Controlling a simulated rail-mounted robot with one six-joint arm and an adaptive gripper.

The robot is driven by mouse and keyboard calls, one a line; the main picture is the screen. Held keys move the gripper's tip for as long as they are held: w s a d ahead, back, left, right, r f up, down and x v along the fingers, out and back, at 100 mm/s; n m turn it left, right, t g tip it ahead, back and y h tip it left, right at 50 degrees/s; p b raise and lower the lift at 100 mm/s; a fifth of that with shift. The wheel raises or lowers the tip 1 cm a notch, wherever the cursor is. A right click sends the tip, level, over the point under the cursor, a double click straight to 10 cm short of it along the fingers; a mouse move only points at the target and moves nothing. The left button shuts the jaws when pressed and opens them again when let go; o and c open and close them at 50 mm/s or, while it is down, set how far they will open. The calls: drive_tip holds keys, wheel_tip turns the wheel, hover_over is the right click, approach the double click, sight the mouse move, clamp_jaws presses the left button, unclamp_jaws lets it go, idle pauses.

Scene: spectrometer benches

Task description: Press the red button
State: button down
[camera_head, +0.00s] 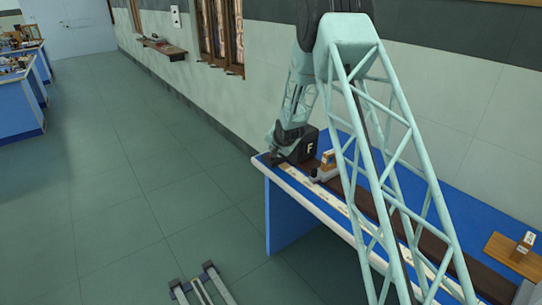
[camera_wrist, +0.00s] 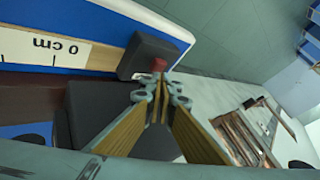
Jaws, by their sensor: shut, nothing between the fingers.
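The red button (camera_wrist: 158,64) shows as a small red piece on the side of a dark box (camera_wrist: 146,54) near the bench edge in the wrist view. My gripper (camera_wrist: 161,84) is shut and empty. Its fingertips appear just below the button in that view and partly cover it; I cannot tell whether they touch it. In the head view my gripper (camera_head: 276,153) is low at the near left end of the blue bench (camera_head: 357,160), by a black block marked F (camera_head: 306,147). The red button cannot be made out there.
A scale strip marked 0 cm (camera_wrist: 40,48) runs along the bench edge. A small wood-and-grey device (camera_head: 326,168) stands on the bench, right of the F block. A wooden board (camera_head: 512,255) lies at the right. The wall stands behind; open floor (camera_head: 150,215) lies left.

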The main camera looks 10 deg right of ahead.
drive_tip(key=shift+f, duration=0.2)
drive_tip(key=shift+f, duration=0.25)
drive_tip(key=shift+r, duration=0.6)
idle(0.7)
drive_tip(key=shift+r+p, duration=1.8)
drive_tip(key=shift+r, duration=1.05)
